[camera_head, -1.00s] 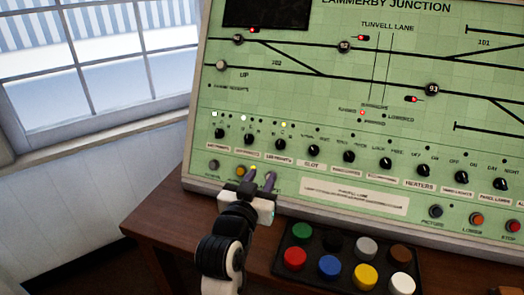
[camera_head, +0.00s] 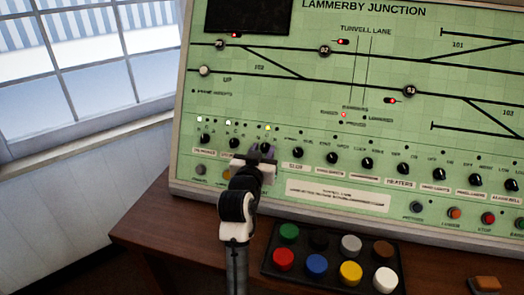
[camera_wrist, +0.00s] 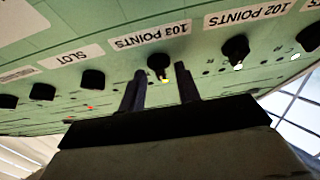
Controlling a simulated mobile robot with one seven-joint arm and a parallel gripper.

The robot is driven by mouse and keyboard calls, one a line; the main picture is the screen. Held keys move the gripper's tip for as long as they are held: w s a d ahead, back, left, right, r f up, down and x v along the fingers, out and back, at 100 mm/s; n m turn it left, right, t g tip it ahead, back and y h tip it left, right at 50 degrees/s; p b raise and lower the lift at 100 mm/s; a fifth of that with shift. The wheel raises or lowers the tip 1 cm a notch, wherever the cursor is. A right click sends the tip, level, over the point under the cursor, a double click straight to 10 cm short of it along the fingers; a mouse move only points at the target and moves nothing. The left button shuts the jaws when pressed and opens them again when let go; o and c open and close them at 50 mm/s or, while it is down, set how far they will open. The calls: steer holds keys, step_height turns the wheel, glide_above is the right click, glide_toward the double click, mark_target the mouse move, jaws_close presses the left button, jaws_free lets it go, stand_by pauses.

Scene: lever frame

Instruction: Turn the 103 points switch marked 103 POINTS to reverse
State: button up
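The 103 points switch is a black rotary knob (camera_wrist: 158,63) beside the label marked 103 POINTS (camera_wrist: 150,35), upside down in the wrist view. A yellow light shows close to it. My gripper (camera_wrist: 161,78) is open, with one dark finger to each side of the knob in that view. I see no finger touching the knob, and cannot tell how deep the fingers reach around it. In the head view my gripper (camera_head: 266,152) is at the panel's lower left and hides most of this knob and its label.
The 102 POINTS knob (camera_wrist: 237,48) and the SLOT knob (camera_wrist: 92,78) flank it. The green panel (camera_head: 340,120) carries a row of similar knobs, with push buttons below. A black tray (camera_head: 333,283) of coloured buttons stands on the brown desk (camera_head: 150,232), right of my arm.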

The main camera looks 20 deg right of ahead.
jaws_close()
steer(key=shift+f+m+b, duration=0.1)
steer(key=shift+m+b, duration=0.2)
steer(key=shift+b, duration=0.05)
steer(key=m+g+h+b, duration=0.1)
steer(key=m+b, duration=0.1)
steer(key=m+g+h+b, duration=0.1)
steer(key=m, duration=0.1)
steer(key=shift+w+a+f+b, duration=0.1)
steer(key=shift+a+b, duration=0.1)
steer(key=shift+b, duration=0.2)
steer(key=m+g+b, duration=0.1)
steer(key=m, duration=0.1)
steer(key=m+g+b, duration=0.1)
steer(key=m+b, duration=0.1)
steer(key=m, duration=0.1)
steer(key=shift+w+h, duration=0.1)
steer(key=shift+h, duration=0.3)
steer(key=shift+r+m+g+b, duration=0.25)
steer(key=shift+m+g+b, duration=0.2)
steer(key=shift+m, duration=0.75)
